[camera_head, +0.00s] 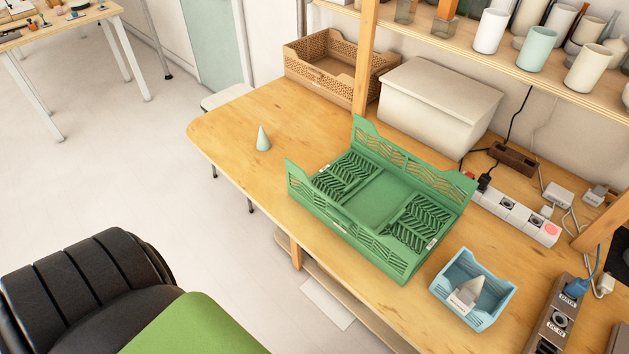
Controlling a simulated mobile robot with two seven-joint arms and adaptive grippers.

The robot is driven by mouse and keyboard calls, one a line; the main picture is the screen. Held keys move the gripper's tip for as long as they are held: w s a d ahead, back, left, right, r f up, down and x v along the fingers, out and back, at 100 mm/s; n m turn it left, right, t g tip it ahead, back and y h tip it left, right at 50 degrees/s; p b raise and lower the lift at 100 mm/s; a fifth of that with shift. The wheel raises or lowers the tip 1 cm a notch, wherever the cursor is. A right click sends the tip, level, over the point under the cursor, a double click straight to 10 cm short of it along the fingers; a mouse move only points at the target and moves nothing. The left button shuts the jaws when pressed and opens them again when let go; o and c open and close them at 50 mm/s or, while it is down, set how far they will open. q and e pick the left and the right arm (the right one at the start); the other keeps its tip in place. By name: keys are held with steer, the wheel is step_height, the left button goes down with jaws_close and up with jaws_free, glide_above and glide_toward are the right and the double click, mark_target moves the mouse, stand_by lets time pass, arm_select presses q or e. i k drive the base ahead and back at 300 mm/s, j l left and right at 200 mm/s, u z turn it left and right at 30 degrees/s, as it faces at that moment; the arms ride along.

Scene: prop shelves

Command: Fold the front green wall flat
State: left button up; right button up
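The green crate (375,197) stands on the wooden table, partly folded. Its front green wall (345,222) faces me and appears to stand up along the near edge, with a raised corner at the left end. The back green wall (410,160) stands upright on the far side. The two end walls, left (345,176) and right (419,222), lie folded inward over the crate floor, with bare floor between them. Neither of my grippers is in view, and nothing touches the crate.
A small blue crate (447,291) holding a pale cone is right of the green crate. A pale green cone (263,138) stands to the left. A grey lidded box (437,103), brown crate (318,72) and power strip (512,213) lie behind. The left tabletop is mostly free.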

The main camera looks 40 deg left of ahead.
mark_target(332, 214)
steer(key=i+u, duration=0.1)
steer(key=u, duration=0.3)
steer(key=i+l+u, duration=0.1)
steer(key=u, duration=0.35)
steer(key=i+l+u, duration=0.1)
steer(key=u, duration=0.3)
